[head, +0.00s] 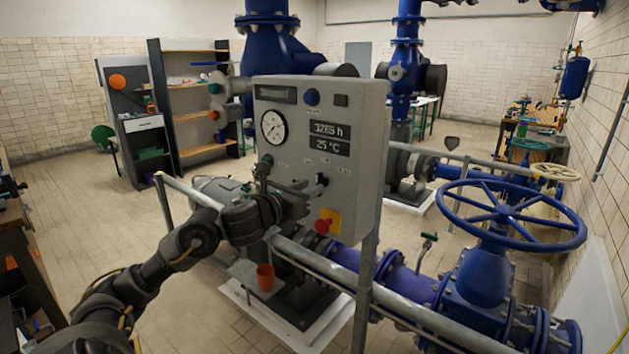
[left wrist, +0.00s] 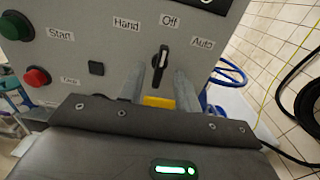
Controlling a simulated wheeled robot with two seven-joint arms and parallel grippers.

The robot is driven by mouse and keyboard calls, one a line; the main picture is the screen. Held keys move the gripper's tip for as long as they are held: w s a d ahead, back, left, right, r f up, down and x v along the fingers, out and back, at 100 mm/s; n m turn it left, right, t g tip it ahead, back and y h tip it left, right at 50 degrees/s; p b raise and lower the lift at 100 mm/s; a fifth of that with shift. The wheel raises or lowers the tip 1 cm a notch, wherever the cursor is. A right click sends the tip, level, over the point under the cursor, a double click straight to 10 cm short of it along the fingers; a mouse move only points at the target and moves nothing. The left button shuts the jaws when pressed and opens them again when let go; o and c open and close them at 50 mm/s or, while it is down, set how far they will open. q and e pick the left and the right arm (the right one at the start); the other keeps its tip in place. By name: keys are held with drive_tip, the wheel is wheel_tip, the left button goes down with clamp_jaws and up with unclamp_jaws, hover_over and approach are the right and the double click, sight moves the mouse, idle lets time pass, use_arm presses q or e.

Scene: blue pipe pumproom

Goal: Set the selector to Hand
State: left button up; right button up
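The selector is a small black knob with a white mark on the grey control panel (head: 352,205). In the left wrist view the selector (left wrist: 161,62) stands nearly upright, its mark toward the Off label (left wrist: 169,20). The Hand label (left wrist: 126,25) is at its upper left and the Auto label (left wrist: 202,43) at its upper right. In the head view the selector (head: 321,181) shows just beyond my left gripper (head: 304,199). In the wrist view my left gripper (left wrist: 159,77) is open, one finger on each side of the knob, with gaps visible. Contact cannot be told. My right gripper is out of view.
A red emergency stop on a yellow plate (head: 327,222) sits below the selector. Green (left wrist: 15,25) and red (left wrist: 37,78) buttons are left of it in the wrist view. A grey rail (head: 310,258) runs in front of the panel; a blue handwheel (head: 512,214) stands right.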

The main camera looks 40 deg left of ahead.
use_arm(q)
drive_tip(key=shift+w+p, duration=0.35)
drive_tip(key=shift+w, duration=1.15)
clamp_jaws()
drive_tip(key=n, duration=0.3)
drive_tip(key=shift+a+n+b, duration=0.1)
drive_tip(key=shift+n+b, duration=0.3)
drive_tip(key=shift+a+n, duration=0.1)
drive_tip(key=shift+n, duration=2.2)
